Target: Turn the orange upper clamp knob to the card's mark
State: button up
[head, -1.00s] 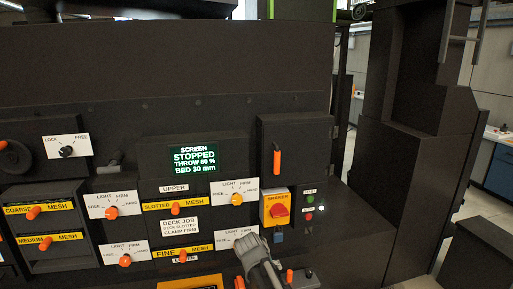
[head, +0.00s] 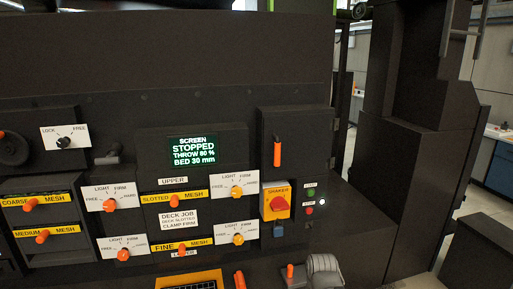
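Lower clamp knobs sit on the left (head: 123,254) and right (head: 238,239). The screen (head: 192,151) reads STOPPED, THROW 80 %, BED 30 mm. A red shaker switch (head: 277,203) on yellow and a cabinet with an orange handle (head: 277,152) stand at right. Orange levers (head: 239,280) rise at the bottom.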

aim_at(109, 205)
jog(key=u, duration=1.35)
